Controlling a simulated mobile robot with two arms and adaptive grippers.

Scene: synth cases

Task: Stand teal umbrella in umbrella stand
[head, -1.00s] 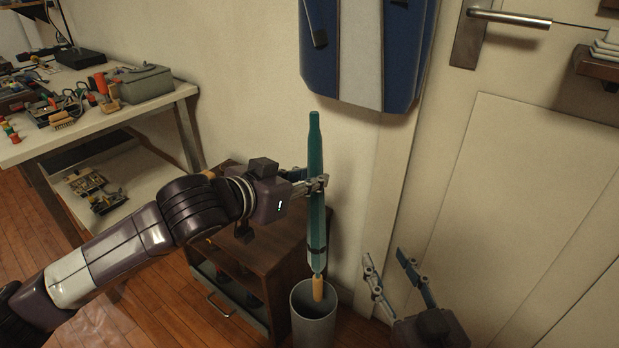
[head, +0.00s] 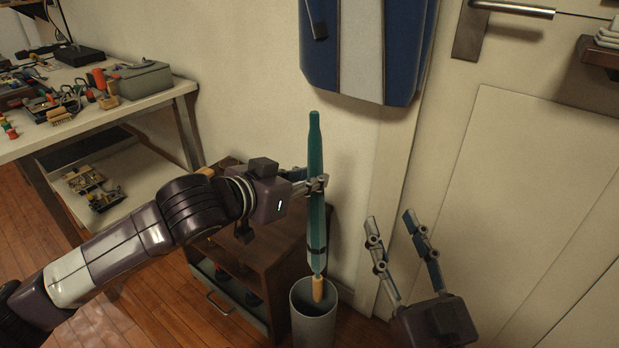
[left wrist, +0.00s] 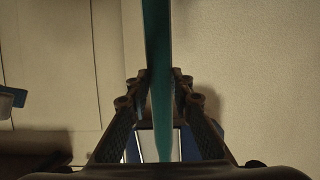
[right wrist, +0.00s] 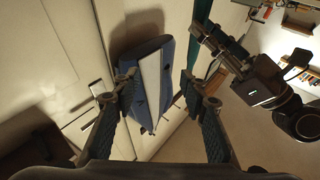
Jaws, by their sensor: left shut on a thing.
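The teal umbrella (head: 316,150) is upright, with its tan wooden end (head: 318,289) pointing down at the mouth of the grey cylindrical umbrella stand (head: 314,325). My left gripper (head: 318,185) is shut on the umbrella around its middle. In the left wrist view the umbrella (left wrist: 159,70) runs between the two fingers (left wrist: 160,90). The wooden end overlaps the stand's opening in the head view; how deep it sits I cannot tell. My right gripper (head: 392,228) is open and empty to the right of the stand, fingers pointing up. The right wrist view also shows it open (right wrist: 160,85).
A dark wooden cabinet (head: 270,245) stands beside and behind the stand. A blue and white padded thing (head: 360,50) hangs on the wall above. A cluttered workbench (head: 150,110) is at the left. A door with a handle (head: 510,10) is at the right.

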